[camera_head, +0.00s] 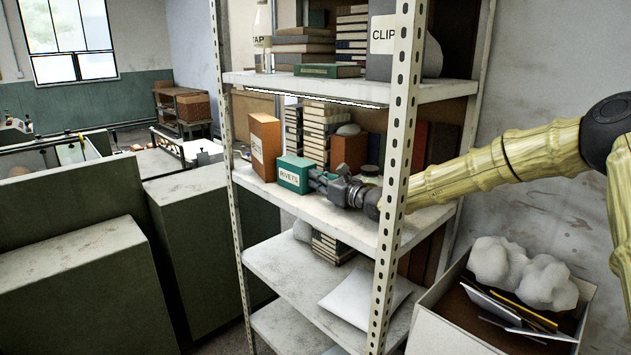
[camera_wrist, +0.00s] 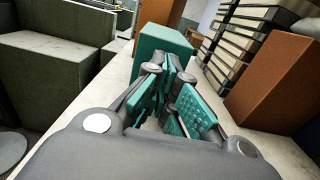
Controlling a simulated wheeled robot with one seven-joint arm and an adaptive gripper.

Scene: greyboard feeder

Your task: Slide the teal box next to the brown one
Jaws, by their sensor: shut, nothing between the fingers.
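The teal box (camera_head: 294,174), labelled RIVETS, sits on the middle shelf (camera_head: 330,215) of the metal rack. The taller brown box (camera_head: 265,147) stands upright just left of it, with little or no gap visible between them. My gripper (camera_head: 318,180) is shut and empty, low over the shelf, with its fingertips at the right side of the teal box. In the wrist view the fingertips (camera_wrist: 168,72) are right at the near face of the teal box (camera_wrist: 163,45); whether they touch it I cannot tell. The brown box (camera_wrist: 158,13) shows behind it.
Behind the teal box are stacked books (camera_head: 322,130) and another brown box (camera_head: 348,152); a jar (camera_head: 370,172) stands by my wrist. The perforated rack post (camera_head: 397,150) is close in front of my arm. The shelf's front strip is clear. An open bin (camera_head: 440,335) stands at lower right.

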